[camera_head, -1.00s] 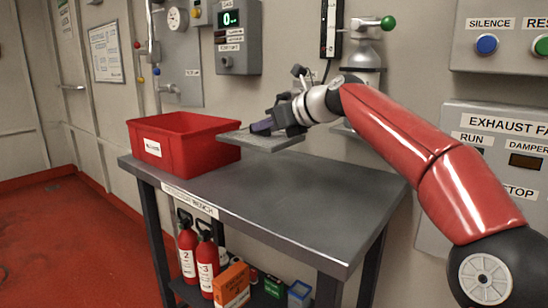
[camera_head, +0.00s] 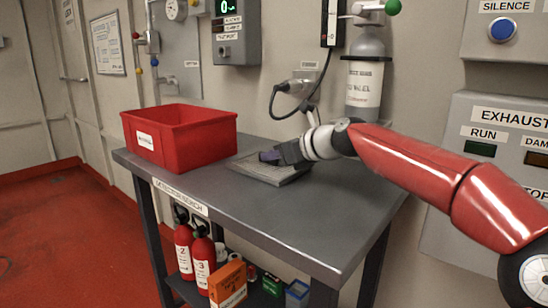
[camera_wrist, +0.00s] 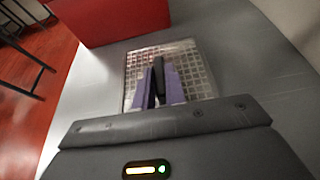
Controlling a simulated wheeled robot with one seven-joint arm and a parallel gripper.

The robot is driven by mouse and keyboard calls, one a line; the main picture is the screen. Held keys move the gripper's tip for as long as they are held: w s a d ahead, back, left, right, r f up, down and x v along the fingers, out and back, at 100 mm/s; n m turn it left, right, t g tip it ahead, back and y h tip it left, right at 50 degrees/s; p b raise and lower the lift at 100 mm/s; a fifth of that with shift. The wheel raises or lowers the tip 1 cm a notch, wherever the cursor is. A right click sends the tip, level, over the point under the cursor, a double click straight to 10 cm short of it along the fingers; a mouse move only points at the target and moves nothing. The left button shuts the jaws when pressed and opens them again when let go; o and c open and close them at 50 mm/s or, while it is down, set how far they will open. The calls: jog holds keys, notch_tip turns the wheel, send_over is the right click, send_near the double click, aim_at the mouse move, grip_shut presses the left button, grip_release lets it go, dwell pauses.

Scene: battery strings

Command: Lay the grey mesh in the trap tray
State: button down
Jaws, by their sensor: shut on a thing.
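The grey mesh is a flat square panel (camera_head: 283,173) low at the bench top, beside the red bin. In the wrist view its grid (camera_wrist: 192,62) shows inside a pale rim. My gripper (camera_head: 268,157) is shut on a dark upright tab (camera_wrist: 159,72) at the mesh's middle, with a purple finger on each side. I cannot tell whether the pale rim belongs to the mesh or to the trap tray. No separate trap tray can be made out, and the mesh's underside is hidden.
The red bin (camera_head: 182,140) stands left of the mesh on the grey bench (camera_head: 300,220). A grey cylinder (camera_head: 365,88) and a black cable (camera_head: 275,100) are behind. The bench's front and right are clear. Fire extinguishers (camera_head: 186,250) and boxes are below.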

jog(key=shift+f, duration=0.1)
jog(key=c, duration=1.8)
grip_release()
jog(key=o, duration=0.3)
jog(key=shift+o, duration=0.2)
